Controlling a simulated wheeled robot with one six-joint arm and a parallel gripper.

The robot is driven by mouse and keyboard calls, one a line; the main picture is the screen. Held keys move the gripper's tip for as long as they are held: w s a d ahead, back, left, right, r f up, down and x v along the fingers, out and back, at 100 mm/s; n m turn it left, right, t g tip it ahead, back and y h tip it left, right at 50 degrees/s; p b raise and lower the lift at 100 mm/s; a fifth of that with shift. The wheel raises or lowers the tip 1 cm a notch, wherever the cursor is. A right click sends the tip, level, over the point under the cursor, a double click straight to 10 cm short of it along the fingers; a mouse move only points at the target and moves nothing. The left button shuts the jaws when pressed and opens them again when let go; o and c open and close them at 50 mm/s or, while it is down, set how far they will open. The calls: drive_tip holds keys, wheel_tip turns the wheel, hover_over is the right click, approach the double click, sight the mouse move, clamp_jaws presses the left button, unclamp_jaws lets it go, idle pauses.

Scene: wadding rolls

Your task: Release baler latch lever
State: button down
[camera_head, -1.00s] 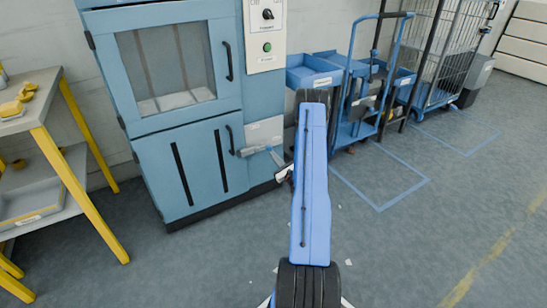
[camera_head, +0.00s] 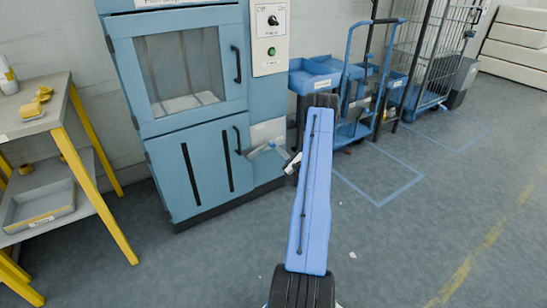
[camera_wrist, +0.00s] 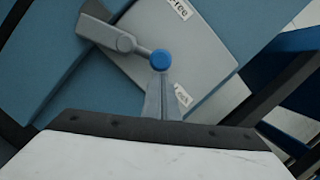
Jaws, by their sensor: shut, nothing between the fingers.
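The baler (camera_head: 192,110) is a blue cabinet with a windowed upper door. Its latch lever (camera_head: 257,152) is a grey arm on a pale plate (camera_head: 268,131) at the lower right of the front. In the wrist view the lever (camera_wrist: 110,36) slants down to the right and ends in a round blue knob (camera_wrist: 160,60). My gripper (camera_wrist: 162,82) is shut and empty, its grey fingertips right at the near side of the knob. I cannot tell whether they touch it. In the head view my gripper (camera_head: 280,153) is small, partly hidden by my arm.
A labelled plate ends in "-free" (camera_wrist: 180,8); a lower label (camera_wrist: 183,95) is partly hidden by my fingers. A yellow-legged table (camera_head: 40,120) stands left. A blue trolley (camera_head: 352,125) and wire cage (camera_head: 430,55) stand right.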

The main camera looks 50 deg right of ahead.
drive_tip(key=a+r+n+g+y, duration=0.2)
drive_tip(key=r+n, duration=0.5)
drive_tip(key=n, duration=0.4)
drive_tip(key=shift+w+a, duration=0.45)
drive_tip(key=shift+a, duration=0.3)
drive_tip(key=shift+a+r, duration=0.15)
drive_tip(key=shift+r, duration=0.05)
drive_tip(key=s+d, duration=0.4)
drive_tip(key=s, duration=0.7)
drive_tip(key=shift+r, duration=0.25)
drive_tip(key=shift+d, duration=0.1)
